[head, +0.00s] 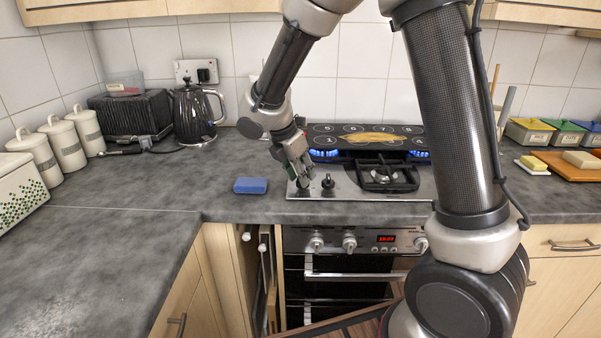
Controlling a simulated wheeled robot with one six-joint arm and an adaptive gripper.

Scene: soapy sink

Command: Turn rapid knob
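My gripper (303,178) points down at the left front of the steel gas hob (345,190). Its fingertips are low over the hob's knob area and small in the view, so I cannot tell whether they are open, shut or touching a knob. One black knob (328,181) stands just right of the fingertips. Any knob under or behind the gripper is hidden. No label shows which knob is the rapid one. Blue flames (325,153) burn at the back left, and more blue flames (418,153) burn at the back right.
A blue sponge (251,185) lies left of the hob. A black pan support (385,175) stands at the hob's middle. A black numbered panel (350,129) stands behind. A kettle (193,112) is at the back left. The left worktop (100,250) is largely clear.

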